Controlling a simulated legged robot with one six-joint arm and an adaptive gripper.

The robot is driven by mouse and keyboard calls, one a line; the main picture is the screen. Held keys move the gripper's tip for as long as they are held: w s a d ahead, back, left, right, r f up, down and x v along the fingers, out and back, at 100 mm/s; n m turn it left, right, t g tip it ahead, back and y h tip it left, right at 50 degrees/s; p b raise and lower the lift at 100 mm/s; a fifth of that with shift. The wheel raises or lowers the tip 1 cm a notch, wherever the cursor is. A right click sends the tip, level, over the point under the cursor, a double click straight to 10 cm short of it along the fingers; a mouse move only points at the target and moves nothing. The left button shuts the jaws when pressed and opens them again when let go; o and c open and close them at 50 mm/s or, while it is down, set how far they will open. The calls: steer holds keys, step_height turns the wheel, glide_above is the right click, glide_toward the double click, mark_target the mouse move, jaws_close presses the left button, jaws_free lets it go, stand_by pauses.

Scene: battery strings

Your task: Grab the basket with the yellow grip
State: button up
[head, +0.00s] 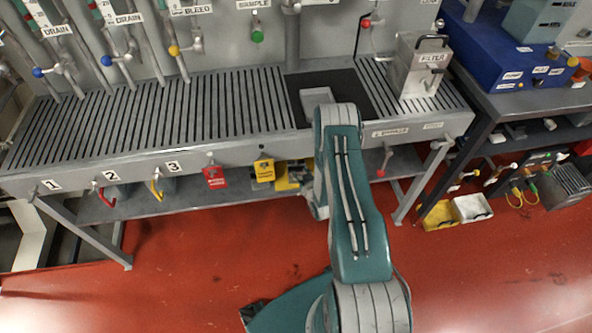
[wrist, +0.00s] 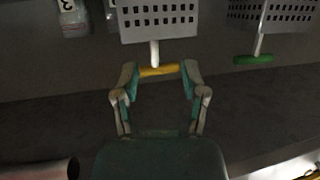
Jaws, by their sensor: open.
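In the wrist view, a pale basket with a perforated wall (wrist: 158,22) hangs at the top centre. A short white stem runs down from it to a yellow grip (wrist: 159,71). My gripper (wrist: 160,67) is open, with one finger on each side of the yellow grip, near its two ends. Whether the fingers touch the grip I cannot tell. A second perforated basket (wrist: 275,12) with a green grip (wrist: 253,59) is to the right. In the head view my arm hides most of my gripper, and I cannot make out this basket for certain.
The slatted bench (head: 200,112) has a lower shelf (head: 150,200) beneath it. A white numbered container (wrist: 72,18) stands upper left in the wrist view. The red floor in front is mostly clear.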

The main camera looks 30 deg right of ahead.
mark_target(297, 163)
steer(key=shift+d+r+x, duration=0.1)
steer(key=shift+d+x, duration=0.05)
steer(key=shift+x, duration=0.85)
steer(key=shift+d+r+x, duration=0.1)
steer(key=shift+x, duration=0.95)
steer(key=shift+d+r+x, duration=0.1)
steer(key=shift+d+x, duration=0.05)
steer(key=shift+x, duration=0.85)
jaws_close()
